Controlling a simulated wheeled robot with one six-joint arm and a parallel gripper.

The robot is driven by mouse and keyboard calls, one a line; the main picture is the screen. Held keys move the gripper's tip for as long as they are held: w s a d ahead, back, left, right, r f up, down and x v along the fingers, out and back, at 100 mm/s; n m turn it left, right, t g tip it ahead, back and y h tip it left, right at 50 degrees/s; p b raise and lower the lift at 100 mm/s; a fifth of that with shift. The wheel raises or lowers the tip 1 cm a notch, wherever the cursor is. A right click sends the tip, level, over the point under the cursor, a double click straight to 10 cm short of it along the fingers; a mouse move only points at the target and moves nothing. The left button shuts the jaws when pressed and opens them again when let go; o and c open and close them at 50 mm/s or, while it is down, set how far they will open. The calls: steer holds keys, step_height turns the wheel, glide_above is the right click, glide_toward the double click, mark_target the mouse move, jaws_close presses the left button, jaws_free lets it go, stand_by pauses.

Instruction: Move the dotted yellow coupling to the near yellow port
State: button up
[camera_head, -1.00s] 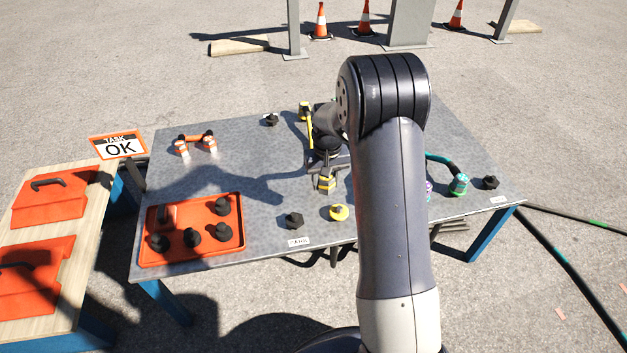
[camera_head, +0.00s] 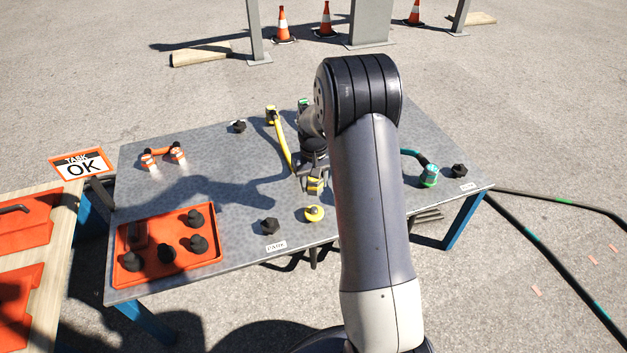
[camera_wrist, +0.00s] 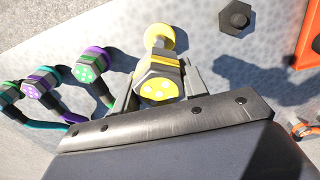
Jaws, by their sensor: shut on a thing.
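The dotted yellow coupling (camera_wrist: 158,84), a yellow hex body with a grey band and pale dots on its end face, is between the jaws of my gripper (camera_wrist: 161,86) in the wrist view. In the head view the coupling (camera_head: 315,187) is held just above the table, its lower end showing below my gripper (camera_head: 313,172). The near yellow port (camera_head: 314,213) is a round yellow piece near the table's front edge, just nearer than the coupling. In the wrist view the port (camera_wrist: 159,38) shows beyond the coupling; whether they touch is unclear. A yellow cable (camera_head: 284,145) runs back from the gripper area.
A black hex piece (camera_head: 270,226) stands left of the port, by a PARK label (camera_head: 276,246). An orange tray (camera_head: 215,250) with several black pieces lies at the front left. Green and purple couplings (camera_wrist: 92,65) lie left in the wrist view. My arm covers part of the table.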

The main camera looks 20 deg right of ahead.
steer(key=b, duration=0.4)
glide_above(314, 207)
steer(key=shift+f, duration=3.2)
steer(key=shift+f, duration=0.15)
steer(key=shift+f, duration=0.35)
steer(key=shift+f+b, duration=0.6)
steer(key=shift+f, duration=0.35)
steer(key=shift+f, duration=0.45)
steer(key=o, duration=1.2)
steer(key=shift+s, duration=0.1)
steer(key=shift+r, duration=0.1)
step_height(314, 207, up, 11)
steer(key=shift+f+p, duration=0.15)
steer(key=shift+p, duration=1.05)
